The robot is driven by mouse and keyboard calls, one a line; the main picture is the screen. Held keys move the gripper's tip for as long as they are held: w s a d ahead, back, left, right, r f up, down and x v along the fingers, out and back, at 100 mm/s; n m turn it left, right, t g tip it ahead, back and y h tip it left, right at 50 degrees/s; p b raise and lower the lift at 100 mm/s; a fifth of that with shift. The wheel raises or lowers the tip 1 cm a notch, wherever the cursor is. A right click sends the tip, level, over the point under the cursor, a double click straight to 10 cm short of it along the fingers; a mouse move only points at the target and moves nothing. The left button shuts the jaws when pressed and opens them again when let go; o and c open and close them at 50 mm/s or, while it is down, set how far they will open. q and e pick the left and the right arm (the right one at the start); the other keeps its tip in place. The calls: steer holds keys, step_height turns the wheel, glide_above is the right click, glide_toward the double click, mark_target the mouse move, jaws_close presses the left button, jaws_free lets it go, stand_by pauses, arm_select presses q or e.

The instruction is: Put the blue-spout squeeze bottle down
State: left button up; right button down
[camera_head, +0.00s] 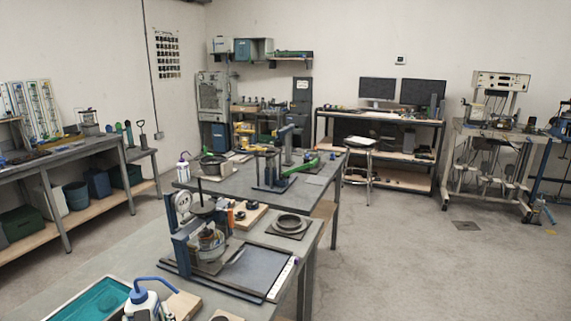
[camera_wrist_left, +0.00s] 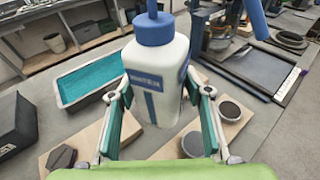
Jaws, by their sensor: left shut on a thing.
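The blue-spout squeeze bottle (camera_wrist_left: 157,75) is white with a blue cap and a label reading "WATER"; it stands upright in the left wrist view. My left gripper (camera_wrist_left: 162,105) has its fingers on both sides of the bottle and is shut on it. In the head view, the bottle (camera_head: 146,303) with its bent blue spout is at the bottom left, partly cut off by the frame edge. I cannot tell whether its base touches the surface below. My right gripper is in neither view.
A tray with a teal inside (camera_wrist_left: 58,91) lies left of the bottle. A wooden board with dark round discs (camera_wrist_left: 229,111) is to its right. A dark box (camera_wrist_left: 14,128) stands at the left. A press-like device (camera_head: 203,236) and dark tray (camera_head: 238,268) stand beyond on the bench.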

arm_select(q)
steer(key=s+d+r+n+g+y, duration=0.2)
steer(key=s+d+n+g+y, duration=0.1)
steer(key=s+d, duration=0.7)
steer(key=shift+s+n+g+y, duration=0.4)
steer(key=shift+s+n+y, duration=0.25)
steer(key=shift+s, duration=0.35)
steer(key=f+b, duration=0.5)
steer(key=shift+w+a, duration=0.1)
steer(key=shift+a, duration=0.1)
steer(key=shift+f, duration=0.15)
